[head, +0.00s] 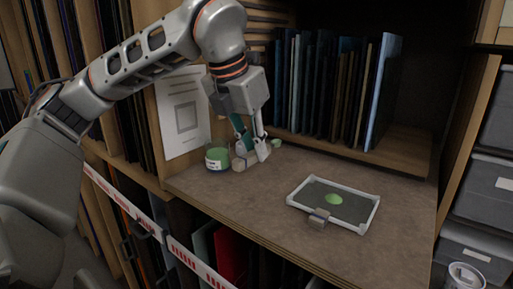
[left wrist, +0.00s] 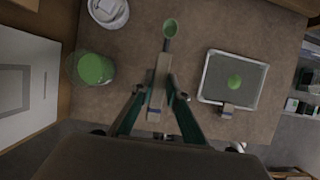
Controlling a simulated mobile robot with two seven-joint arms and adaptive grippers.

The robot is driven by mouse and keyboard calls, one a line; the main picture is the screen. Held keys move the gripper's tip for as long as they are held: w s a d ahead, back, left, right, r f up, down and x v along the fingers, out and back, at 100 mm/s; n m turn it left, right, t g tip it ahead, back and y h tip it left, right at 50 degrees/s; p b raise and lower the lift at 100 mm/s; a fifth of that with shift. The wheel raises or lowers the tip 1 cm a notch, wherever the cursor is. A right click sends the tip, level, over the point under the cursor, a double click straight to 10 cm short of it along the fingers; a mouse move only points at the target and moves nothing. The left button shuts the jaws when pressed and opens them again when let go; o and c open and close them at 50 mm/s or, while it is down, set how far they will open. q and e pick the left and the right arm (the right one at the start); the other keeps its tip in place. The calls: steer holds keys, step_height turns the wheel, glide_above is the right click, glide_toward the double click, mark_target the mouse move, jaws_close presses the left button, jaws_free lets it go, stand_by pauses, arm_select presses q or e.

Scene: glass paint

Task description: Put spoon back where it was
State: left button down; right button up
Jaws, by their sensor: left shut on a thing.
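My left gripper (head: 252,152) is shut on the spoon, which shows in the left wrist view as a light, blocky handle (left wrist: 161,75) with a green-filled bowl (left wrist: 170,28) pointing away from me. In the head view the handle's end (head: 238,165) and the green bowl (head: 276,143) show on either side of the fingers, low over the counter. I cannot tell whether the spoon touches the counter. A glass jar of green paint (head: 217,157) stands just left of the gripper; it also shows in the left wrist view (left wrist: 92,68). My right gripper is not in view.
A pale-framed panel (head: 360,218) with a green paint blob (head: 333,199) lies right on the counter, with a small block at its front edge (head: 318,217). A white round container (left wrist: 108,12) is at the counter's far side. Upright sheets (head: 330,90) fill the shelf behind.

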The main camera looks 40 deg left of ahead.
mark_target(255, 183)
arm_select(q)
steer(key=shift+w, duration=0.15)
steer(key=shift+f, duration=2.3)
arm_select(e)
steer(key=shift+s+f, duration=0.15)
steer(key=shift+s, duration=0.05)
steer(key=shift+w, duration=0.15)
arm_select(q)
steer(key=shift+f, duration=0.25)
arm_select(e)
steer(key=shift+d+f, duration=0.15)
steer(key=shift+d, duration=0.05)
arm_select(q)
steer(key=shift+f+b, duration=0.35)
steer(key=shift+b, duration=0.1)
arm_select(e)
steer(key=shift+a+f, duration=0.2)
